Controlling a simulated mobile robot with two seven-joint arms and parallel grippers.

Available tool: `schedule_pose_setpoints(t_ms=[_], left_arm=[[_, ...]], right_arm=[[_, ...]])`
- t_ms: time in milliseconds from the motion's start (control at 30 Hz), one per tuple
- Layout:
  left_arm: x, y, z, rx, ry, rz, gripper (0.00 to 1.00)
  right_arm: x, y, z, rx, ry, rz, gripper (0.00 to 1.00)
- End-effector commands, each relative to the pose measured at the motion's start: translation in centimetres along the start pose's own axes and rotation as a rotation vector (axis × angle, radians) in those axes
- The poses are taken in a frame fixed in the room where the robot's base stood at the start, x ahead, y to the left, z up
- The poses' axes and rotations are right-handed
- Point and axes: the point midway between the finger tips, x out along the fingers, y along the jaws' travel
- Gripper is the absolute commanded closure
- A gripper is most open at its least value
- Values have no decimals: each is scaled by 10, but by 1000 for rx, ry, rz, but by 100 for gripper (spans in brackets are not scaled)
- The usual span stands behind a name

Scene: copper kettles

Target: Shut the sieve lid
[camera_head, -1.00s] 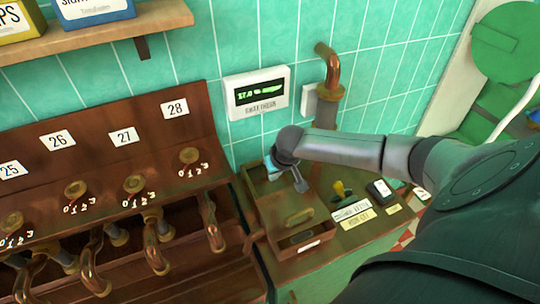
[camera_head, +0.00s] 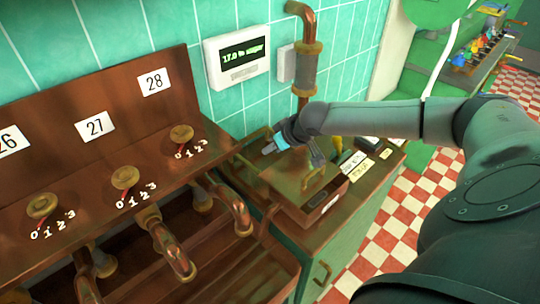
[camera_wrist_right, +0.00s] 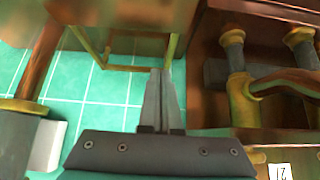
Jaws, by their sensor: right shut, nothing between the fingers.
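The brown sieve box (camera_head: 318,207) stands on the counter by the tiled wall. My left gripper is out of view.
A copper pipe (camera_head: 304,70) rises behind the box. A wooden rack with brass valves (camera_head: 123,178) and bent spouts stands on the left. A wall display (camera_head: 238,55) hangs above. Labels (camera_head: 355,163) and a switch lie right of the box. Checkered floor (camera_head: 400,220) is clear.

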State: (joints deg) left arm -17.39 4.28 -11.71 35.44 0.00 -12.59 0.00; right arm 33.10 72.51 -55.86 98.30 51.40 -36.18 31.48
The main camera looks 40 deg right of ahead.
Motion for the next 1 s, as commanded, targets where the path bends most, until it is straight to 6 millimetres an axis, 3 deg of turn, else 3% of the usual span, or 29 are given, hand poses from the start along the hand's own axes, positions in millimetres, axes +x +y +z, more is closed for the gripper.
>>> schedule_pose_setpoints(t_ms=[600, 700, 1000], left_arm=[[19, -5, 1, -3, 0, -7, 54], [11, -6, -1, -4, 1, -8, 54], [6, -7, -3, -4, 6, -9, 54]], right_arm=[[90, -1, 1, 2, 0, -1, 100], [75, 0, 13, -4, -5, 1, 100], [61, -1, 31, -1, -2, 0, 100]])
